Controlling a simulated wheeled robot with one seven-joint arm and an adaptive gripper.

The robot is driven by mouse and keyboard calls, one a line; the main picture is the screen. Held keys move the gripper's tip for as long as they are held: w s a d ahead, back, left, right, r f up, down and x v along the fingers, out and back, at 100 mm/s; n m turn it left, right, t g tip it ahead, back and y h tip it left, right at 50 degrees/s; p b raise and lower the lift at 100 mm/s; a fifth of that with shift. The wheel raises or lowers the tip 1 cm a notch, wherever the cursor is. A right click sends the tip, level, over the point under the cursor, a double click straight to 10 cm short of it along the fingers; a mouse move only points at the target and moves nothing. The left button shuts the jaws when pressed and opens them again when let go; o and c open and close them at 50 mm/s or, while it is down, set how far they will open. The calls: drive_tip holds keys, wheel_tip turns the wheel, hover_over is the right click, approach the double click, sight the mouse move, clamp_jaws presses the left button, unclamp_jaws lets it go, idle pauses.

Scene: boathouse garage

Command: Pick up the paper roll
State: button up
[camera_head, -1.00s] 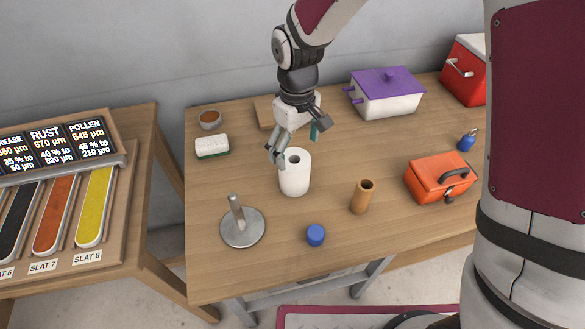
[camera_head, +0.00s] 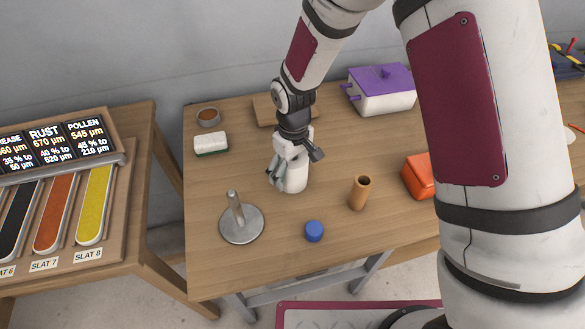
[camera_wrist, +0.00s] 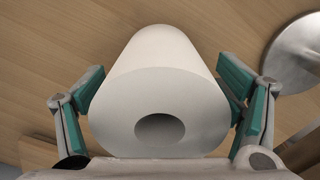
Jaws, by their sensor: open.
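The white paper roll (camera_head: 296,178) stands upright on the wooden table, its upper part partly hidden by my gripper in the head view. My gripper (camera_head: 285,172) points down over the roll with its fingers open. In the wrist view the roll (camera_wrist: 160,95) fills the middle, its round hole facing the camera. The green finger pads of my gripper (camera_wrist: 163,92) are on either side of the roll. A gap shows beside the left pad; the right pad is very close, and I cannot tell if it touches.
A metal holder with an upright post (camera_head: 240,222) stands front left of the roll. A blue cap (camera_head: 314,231) and a brown tube (camera_head: 360,193) are at the front right. A sponge (camera_head: 211,143), small bowl (camera_head: 208,117), purple-lidded pot (camera_head: 385,92) and orange box (camera_head: 417,177) stand around.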

drive_tip(key=c, duration=1.3)
drive_tip(key=shift+r, duration=0.1)
wheel_tip(320, 180, up, 10)
drive_tip(key=shift+f, duration=0.1)
